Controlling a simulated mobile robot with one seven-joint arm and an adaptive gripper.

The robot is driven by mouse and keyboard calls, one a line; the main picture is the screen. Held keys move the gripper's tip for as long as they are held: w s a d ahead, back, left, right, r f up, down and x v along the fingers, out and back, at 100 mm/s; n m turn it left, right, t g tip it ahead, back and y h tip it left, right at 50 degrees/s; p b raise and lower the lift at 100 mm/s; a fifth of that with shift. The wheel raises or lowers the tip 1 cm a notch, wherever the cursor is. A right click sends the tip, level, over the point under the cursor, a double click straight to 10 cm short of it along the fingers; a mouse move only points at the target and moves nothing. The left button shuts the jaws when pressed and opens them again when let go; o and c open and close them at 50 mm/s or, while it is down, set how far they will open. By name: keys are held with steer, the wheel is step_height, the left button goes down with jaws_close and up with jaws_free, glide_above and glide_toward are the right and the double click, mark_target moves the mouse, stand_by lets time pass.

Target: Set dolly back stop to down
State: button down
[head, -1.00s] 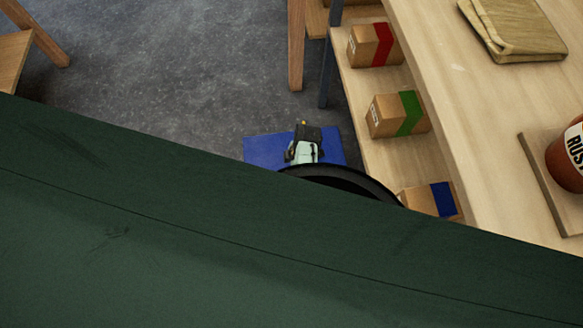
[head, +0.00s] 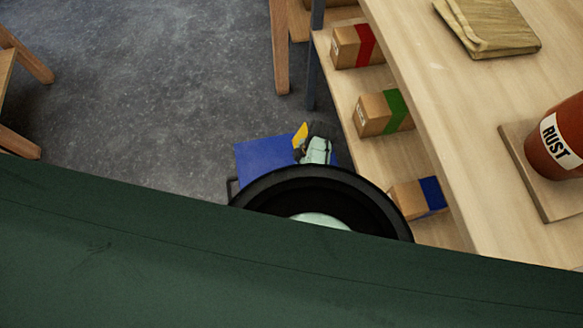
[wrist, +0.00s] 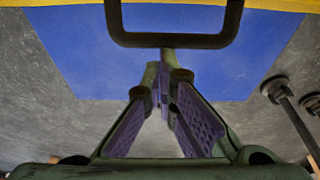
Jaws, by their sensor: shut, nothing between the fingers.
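The dolly shows as a blue deck (head: 265,158) low over the grey floor in the head view, partly hidden by my arm. In the wrist view the blue deck (wrist: 80,50) fills the upper middle, with a yellow edge (wrist: 60,3) along the top. A black U-shaped handle (wrist: 175,40) hangs across it. My gripper (wrist: 163,82) is shut and empty, its tips just below the handle in the picture; I cannot tell whether they touch. A yellow piece (head: 300,136) stands beside my arm. I cannot identify the back stop's position.
A wooden bench (head: 420,90) stands at the right, its lower shelf holding boxes with red (head: 355,46), green (head: 385,111) and blue (head: 418,196) bands. Dark rods (wrist: 290,110) show right in the wrist view. Open floor lies left.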

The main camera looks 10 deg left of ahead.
steer(key=shift+w+d+r, duration=0.1)
steer(key=shift+w+d, duration=0.15)
steer(key=shift+d, duration=0.3)
steer(key=shift+w+d, duration=0.25)
steer(key=shift+d, duration=0.3)
